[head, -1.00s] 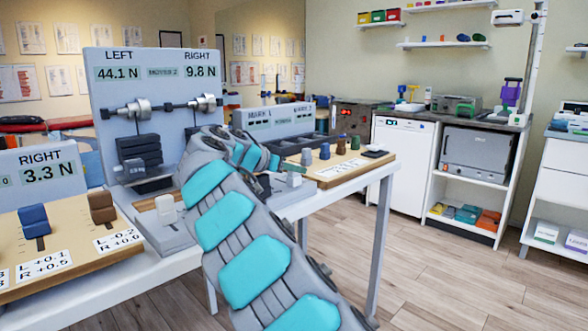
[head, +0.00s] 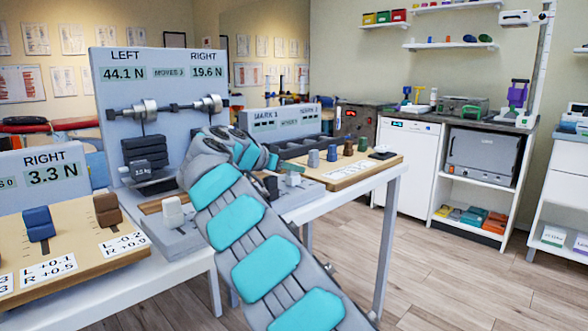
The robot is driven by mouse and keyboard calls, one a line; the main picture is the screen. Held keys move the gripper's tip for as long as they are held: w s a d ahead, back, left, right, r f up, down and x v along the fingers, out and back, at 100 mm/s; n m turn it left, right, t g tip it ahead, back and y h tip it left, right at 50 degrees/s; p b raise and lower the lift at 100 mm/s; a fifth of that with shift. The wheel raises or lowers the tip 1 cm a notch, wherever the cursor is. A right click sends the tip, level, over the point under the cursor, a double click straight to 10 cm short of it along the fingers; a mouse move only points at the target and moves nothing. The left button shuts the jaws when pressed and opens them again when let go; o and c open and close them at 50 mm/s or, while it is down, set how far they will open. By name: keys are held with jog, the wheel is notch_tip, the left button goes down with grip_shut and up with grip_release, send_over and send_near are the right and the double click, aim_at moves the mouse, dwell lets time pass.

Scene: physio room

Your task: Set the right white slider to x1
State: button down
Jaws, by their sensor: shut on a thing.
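The grey board (head: 100,115) reads LEFT 44.1 N and RIGHT 19.6 N, with a moves count between them. The left white slider (head: 173,212) stands on the grey base in front of the board, at the end of a wooden slot. The right white slider (head: 292,180) shows just right of my arm's end. My gripper (head: 272,186) is a small dark part beside it, mostly hidden behind my padded grey and teal arm, and is shut on the right white slider. The contact and the slider's scale marks are hidden.
A wooden board with blue and brown blocks (head: 38,224) lies at the left. Another board with several coloured pegs (head: 348,147) lies right of my gripper. A dark weight stack (head: 145,155) hangs at the board's left. The floor (head: 450,280) at the right is clear.

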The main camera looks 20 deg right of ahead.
jog(key=c, duration=0.7)
grip_release()
jog(key=shift+a, duration=0.1)
jog(key=v, duration=0.7)
jog(key=shift+s+a+r+b, duration=0.1)
jog(key=shift+a+b, duration=0.05)
jog(key=shift+b, duration=0.25)
jog(key=shift+a, duration=0.15)
jog(key=shift+s+r, duration=0.1)
